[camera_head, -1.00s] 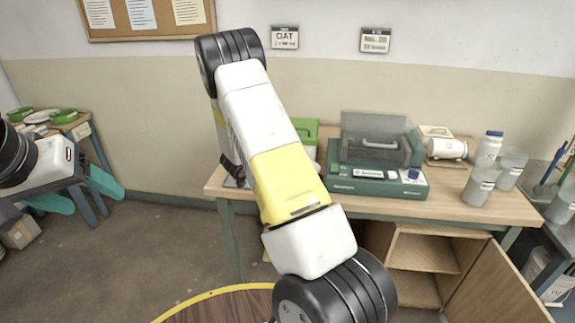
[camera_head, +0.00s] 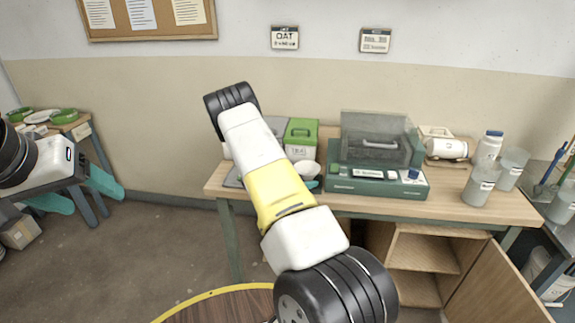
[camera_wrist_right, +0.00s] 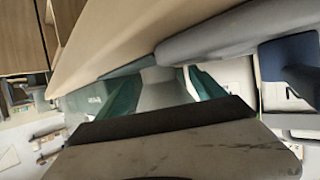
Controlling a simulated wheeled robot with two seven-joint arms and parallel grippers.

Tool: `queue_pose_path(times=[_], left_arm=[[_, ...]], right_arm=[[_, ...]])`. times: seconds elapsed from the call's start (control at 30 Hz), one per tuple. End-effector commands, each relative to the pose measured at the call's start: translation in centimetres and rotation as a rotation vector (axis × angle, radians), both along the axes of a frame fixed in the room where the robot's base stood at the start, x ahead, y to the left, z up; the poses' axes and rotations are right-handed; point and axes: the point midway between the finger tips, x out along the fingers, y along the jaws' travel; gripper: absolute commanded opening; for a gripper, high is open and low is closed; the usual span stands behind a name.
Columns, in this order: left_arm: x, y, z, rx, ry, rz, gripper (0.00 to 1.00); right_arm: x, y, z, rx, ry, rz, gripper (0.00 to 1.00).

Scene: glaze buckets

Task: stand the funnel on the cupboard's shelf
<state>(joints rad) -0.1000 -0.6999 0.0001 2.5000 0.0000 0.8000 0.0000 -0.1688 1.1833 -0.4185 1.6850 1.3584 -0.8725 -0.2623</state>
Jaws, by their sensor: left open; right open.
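The open cupboard (camera_head: 440,235) is under the workbench; its shelf (camera_head: 422,252) is bare where visible, and its door (camera_head: 495,287) hangs open at the right. I cannot identify the funnel for certain. A pale rounded thing (camera_head: 307,169) shows beside my right arm on the bench; I cannot tell whether it is the funnel. My left gripper (camera_head: 95,190) is open and empty at the far left, away from the bench. My right gripper (camera_wrist_right: 163,92) has its teal fingers apart in the wrist view; a grey surface shows between them, and contact is unclear.
A green-lidded container (camera_head: 300,140) stands at the back of the bench. A green case (camera_head: 375,182) with a clear raised lid is in the middle. A round table (camera_head: 225,305) is in front.

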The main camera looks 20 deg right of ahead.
Motion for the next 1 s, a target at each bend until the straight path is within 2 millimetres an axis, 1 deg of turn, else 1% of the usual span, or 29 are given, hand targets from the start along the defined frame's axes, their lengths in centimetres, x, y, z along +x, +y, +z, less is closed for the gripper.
queue_pose_path(times=[0.2,0.23,0.37,0.4,0.47,0.5,0.6,0.87,1.0], left_arm=[[0.00,0.00,0.00,0.000,0.000,0.000,0.67],[0.00,0.00,0.00,0.000,0.000,0.000,0.67],[0.00,0.00,0.00,0.000,0.000,0.000,0.67],[0.00,0.00,0.00,0.000,0.000,0.000,0.67],[0.00,0.00,0.00,0.000,0.000,0.000,0.67],[0.00,0.00,0.00,0.000,0.000,0.000,0.67],[0.00,0.00,0.00,0.000,0.000,0.000,0.67],[0.00,0.00,0.00,0.000,0.000,0.000,0.67],[0.00,0.00,0.00,0.000,0.000,0.000,0.67]], right_arm=[[0.05,-0.09,-0.03,0.000,0.000,0.001,0.79],[0.05,-0.09,-0.03,0.000,0.000,0.000,0.75],[0.04,-0.08,-0.03,0.000,0.000,0.000,0.49],[0.04,-0.08,-0.03,0.000,0.000,0.000,0.41],[0.04,-0.08,-0.02,0.000,0.000,0.000,0.30],[0.04,-0.08,-0.02,0.000,0.000,0.000,0.22],[0.05,-0.07,-0.01,0.000,0.000,0.000,0.05],[0.06,-0.08,0.06,-0.001,0.000,0.000,0.05],[0.08,-0.08,0.64,0.000,-0.002,0.000,0.05]])
